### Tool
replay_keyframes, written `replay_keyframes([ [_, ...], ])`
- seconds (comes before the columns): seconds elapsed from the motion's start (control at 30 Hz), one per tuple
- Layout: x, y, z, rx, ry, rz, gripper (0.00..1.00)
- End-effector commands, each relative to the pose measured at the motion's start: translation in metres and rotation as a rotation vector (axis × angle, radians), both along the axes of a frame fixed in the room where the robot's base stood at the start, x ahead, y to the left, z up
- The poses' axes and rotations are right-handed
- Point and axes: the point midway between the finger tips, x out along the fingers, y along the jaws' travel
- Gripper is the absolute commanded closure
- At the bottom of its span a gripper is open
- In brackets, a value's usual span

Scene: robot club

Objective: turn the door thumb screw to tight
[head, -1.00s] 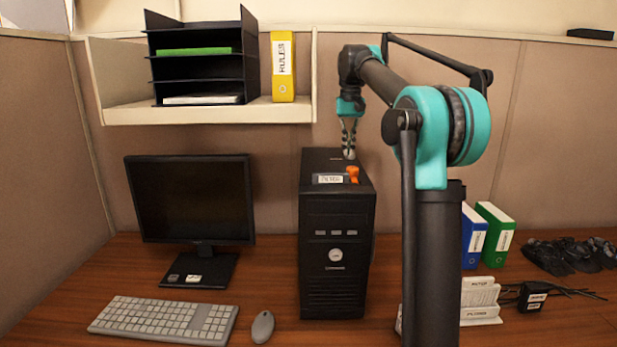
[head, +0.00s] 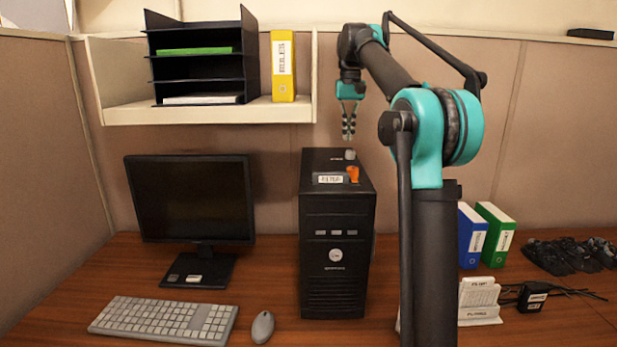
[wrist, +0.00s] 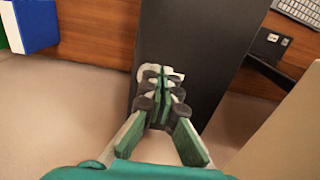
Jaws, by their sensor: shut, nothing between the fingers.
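The black computer tower (head: 334,245) stands upright on the desk. On its top are a small grey knob (head: 350,154), an orange knob-like piece (head: 353,173) and a white label (head: 328,179) that is too blurred to read. I cannot tell for certain which piece is the door thumb screw. My gripper (head: 349,135) points down just above the grey knob, apart from it, shut and empty. In the wrist view its fingers (wrist: 164,90) are close together over the tower top (wrist: 195,45); they partly hide a whitish piece beneath them.
A monitor (head: 190,198), keyboard (head: 165,319) and mouse (head: 262,327) are left of the tower. A shelf (head: 210,115) hangs behind, with a black tray stack and a yellow binder (head: 284,68). Blue and green binders (head: 495,236) stand to the right.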

Motion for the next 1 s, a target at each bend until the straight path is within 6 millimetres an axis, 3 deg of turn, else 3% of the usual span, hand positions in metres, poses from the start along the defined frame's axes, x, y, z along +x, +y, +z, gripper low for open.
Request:
replay_keyframes([
  [0.13,0.000,0.000,0.010,0.000,0.000,0.000,1.00],
  [0.47,0.000,-0.001,0.012,0.000,0.000,-0.001,1.00],
  [0.7,0.006,-0.024,0.020,0.000,0.000,-0.002,1.00],
  [1.0,0.006,-0.023,-0.007,0.000,0.000,0.000,1.00],
])
